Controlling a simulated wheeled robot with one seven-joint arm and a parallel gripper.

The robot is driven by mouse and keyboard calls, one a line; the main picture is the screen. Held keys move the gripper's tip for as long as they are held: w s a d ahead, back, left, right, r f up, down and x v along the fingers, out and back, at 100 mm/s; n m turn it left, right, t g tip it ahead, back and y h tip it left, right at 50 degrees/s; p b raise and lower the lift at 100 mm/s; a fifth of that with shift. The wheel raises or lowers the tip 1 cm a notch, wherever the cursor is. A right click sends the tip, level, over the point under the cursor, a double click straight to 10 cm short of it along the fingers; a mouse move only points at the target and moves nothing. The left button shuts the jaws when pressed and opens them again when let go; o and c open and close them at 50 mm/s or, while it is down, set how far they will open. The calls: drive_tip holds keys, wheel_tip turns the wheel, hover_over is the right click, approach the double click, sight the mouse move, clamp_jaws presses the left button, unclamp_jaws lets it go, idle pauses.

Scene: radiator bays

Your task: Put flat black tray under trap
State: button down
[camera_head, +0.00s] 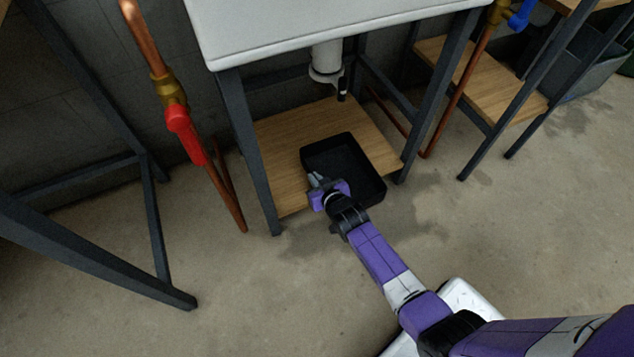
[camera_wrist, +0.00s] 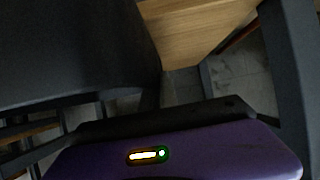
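The flat black tray (camera_head: 350,159) is at the front of the wooden shelf below the white sink, and its near end reaches past the shelf's front edge. I cannot tell whether it rests on the shelf or is held just above it. The white trap (camera_head: 326,63) hangs under the sink, behind the tray in the picture. My gripper (camera_head: 315,180) is at the tray's left wall near its front corner. Its jaws are too small to make out. In the wrist view a large dark surface, apparently the tray (camera_wrist: 70,50), fills the upper left; the fingertips are hidden.
The wooden shelf (camera_head: 277,136) sits between dark frame legs (camera_head: 252,150) and (camera_head: 432,100). It also shows in the wrist view (camera_wrist: 200,30). A copper pipe with a red-handled valve (camera_head: 185,135) stands left of the frame. Bare shelf lies left of and behind the tray.

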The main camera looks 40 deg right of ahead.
drive_tip(key=shift+w, duration=0.1)
drive_tip(key=c, duration=1.6)
unclamp_jaws()
drive_tip(key=shift+o, duration=0.2)
drive_tip(key=shift+f, duration=0.1)
drive_tip(key=p+v, duration=0.3)
drive_tip(key=v, duration=0.3)
drive_tip(key=shift+r+p, duration=0.3)
drive_tip(key=shift+p, duration=0.05)
drive_tip(key=shift+v, duration=0.85)
drive_tip(key=shift+f, duration=0.2)
